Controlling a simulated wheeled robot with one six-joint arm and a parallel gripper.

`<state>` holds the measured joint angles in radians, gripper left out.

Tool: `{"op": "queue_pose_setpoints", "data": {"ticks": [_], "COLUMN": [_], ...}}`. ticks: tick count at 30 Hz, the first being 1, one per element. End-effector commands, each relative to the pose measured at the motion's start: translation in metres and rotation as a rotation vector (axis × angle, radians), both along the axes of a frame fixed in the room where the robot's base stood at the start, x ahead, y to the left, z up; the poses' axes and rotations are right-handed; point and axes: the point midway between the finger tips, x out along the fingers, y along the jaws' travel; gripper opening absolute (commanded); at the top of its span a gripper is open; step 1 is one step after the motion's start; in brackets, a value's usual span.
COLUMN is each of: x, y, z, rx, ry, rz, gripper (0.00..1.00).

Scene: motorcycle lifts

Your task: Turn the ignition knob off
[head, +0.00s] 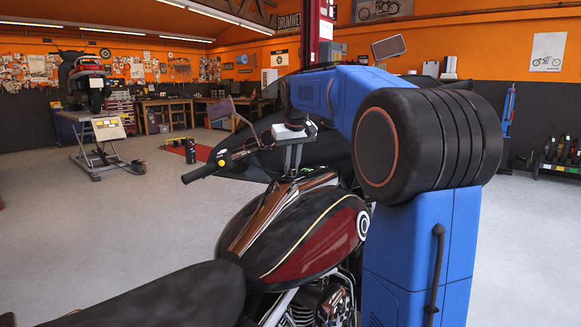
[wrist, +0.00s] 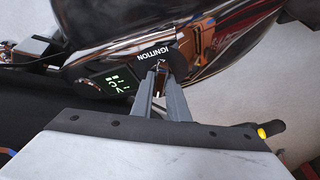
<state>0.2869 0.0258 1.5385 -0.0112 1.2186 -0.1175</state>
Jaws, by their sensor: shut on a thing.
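The motorcycle has a dark red and black tank (head: 300,235). The knob's exact angle cannot be made out. In the head view my gripper (head: 291,172) points down at the top of the tank, behind the handlebar; the knob is hidden there.
A lit green display (wrist: 118,84) sits beside the ignition plate. The left handlebar grip (head: 203,172) and mirror (head: 221,110) stick out near my gripper. The seat (head: 165,297) is in front. A scooter (head: 85,78) stands on a lift (head: 92,150) at back left. Open floor lies left.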

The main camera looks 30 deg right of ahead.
Motion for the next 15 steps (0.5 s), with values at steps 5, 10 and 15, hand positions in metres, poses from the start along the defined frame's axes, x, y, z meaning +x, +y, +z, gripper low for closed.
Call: {"op": "queue_pose_setpoints", "data": {"ticks": [5, 10, 15], "x": [-0.0003, 0.0000, 0.0003], "y": [-0.0030, -0.0038, -0.0042], "z": [0.0001, 0.0008, 0.0004], "rx": [0.017, 0.030, 0.040], "ry": [0.005, 0.009, 0.014], "rz": [0.158, 0.298, 0.408], "gripper": [0.00, 0.00, 0.00]}}
